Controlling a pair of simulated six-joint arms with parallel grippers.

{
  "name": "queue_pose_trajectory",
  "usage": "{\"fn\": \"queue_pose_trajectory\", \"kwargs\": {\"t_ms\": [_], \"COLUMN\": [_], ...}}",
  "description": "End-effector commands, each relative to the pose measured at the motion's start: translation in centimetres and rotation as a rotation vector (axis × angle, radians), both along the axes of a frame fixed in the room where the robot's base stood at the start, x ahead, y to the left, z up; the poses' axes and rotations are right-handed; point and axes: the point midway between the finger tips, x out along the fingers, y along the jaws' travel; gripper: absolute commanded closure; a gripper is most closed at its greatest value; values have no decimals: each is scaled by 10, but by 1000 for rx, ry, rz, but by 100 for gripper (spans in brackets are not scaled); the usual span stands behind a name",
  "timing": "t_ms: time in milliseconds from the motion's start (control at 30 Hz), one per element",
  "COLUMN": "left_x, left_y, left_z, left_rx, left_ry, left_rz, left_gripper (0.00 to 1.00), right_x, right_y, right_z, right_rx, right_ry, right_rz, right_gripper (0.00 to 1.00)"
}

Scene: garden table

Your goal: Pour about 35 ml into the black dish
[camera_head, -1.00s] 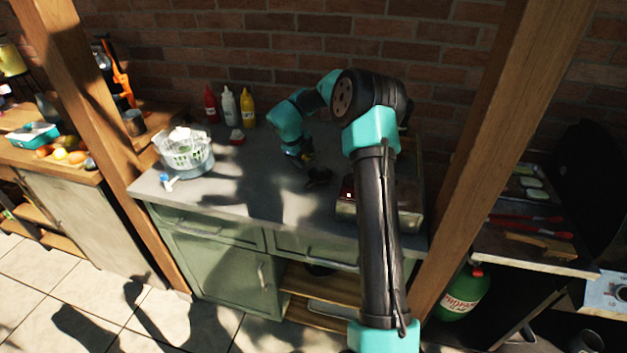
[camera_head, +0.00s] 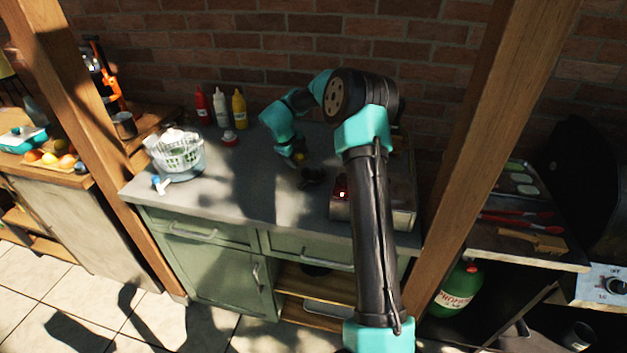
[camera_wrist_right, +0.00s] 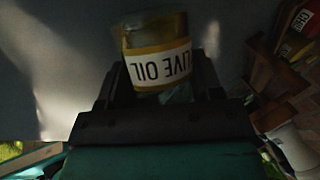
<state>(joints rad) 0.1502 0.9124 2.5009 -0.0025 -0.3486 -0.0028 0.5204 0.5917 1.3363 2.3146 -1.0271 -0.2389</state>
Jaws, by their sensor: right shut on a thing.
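The black dish (camera_head: 312,176) sits on the grey counter near its middle, just right of and below my right gripper in the head view. My right gripper (camera_head: 297,158) hangs low over the counter. In the right wrist view, my right gripper (camera_wrist_right: 160,92) is shut on a bottle labelled olive oil (camera_wrist_right: 160,64), with a yellow-edged white label that reads upside down. In the head view the bottle shows only as a small yellowish patch. Its tilt, its mouth and any flow of oil cannot be made out. The inside of the dish is too dark to read. My left gripper is out of view.
Red, white and yellow sauce bottles (camera_head: 220,106) stand at the back. A glass bowl with a white basket (camera_head: 176,154) is at the left of the counter. A metal unit with a red light (camera_head: 400,208) is at the right, partly behind my arm.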

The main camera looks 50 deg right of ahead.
Motion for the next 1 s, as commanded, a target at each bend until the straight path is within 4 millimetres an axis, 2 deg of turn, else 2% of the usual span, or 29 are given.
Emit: {"fn": "queue_pose_trajectory", "kwargs": {"t_ms": [500, 1000], "left_x": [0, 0], "left_y": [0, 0], "left_z": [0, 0], "left_rx": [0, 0], "left_ry": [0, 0], "left_rz": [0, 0], "left_gripper": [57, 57], "right_x": [-11, -14], "right_y": [-9, -11], "right_z": [14, 16], "right_rx": [8, 10], "right_ry": [106, 125], "right_rz": [-16, -19], "right_gripper": [72, 72]}}
